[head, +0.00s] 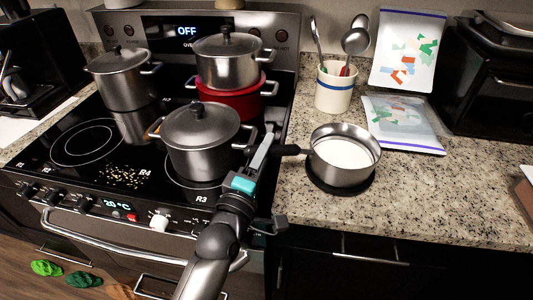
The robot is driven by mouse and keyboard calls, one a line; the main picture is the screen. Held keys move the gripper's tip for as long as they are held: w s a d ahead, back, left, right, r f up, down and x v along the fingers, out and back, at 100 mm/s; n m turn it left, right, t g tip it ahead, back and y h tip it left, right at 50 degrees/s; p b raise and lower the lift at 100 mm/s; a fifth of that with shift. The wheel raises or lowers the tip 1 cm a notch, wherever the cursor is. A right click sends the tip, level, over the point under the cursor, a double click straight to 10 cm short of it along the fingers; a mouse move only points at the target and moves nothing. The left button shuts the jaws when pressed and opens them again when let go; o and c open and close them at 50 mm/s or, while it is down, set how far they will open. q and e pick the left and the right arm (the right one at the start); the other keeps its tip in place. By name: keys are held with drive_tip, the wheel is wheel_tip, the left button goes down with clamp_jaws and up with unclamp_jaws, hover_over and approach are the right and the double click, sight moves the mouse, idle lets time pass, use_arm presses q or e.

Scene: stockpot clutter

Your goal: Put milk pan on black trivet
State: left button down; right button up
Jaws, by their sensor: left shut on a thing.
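The milk pan (342,165) is a small steel pan with white contents and a black handle pointing left. It sits upright over the black trivet (340,191) on the granite counter, right of the stove. The trivet's dark rim shows below the pan; the rest is hidden. Whether the pan's base touches it everywhere is hard to tell. My left gripper (271,142) reaches up from the bottom centre and is shut on the end of the pan's handle (288,150). The exact grip is partly hidden by the finger. My right gripper is not in view.
A lidded dark pot (205,145) stands just left of my gripper. More pots and a red pan (235,100) stand behind on the stove.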

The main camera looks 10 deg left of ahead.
use_arm(q)
drive_tip(key=shift+r, duration=0.15)
drive_tip(key=c, duration=0.6)
unclamp_jaws()
drive_tip(key=shift+f, duration=0.2)
drive_tip(key=shift+s, duration=0.1)
drive_tip(key=v, duration=1.2)
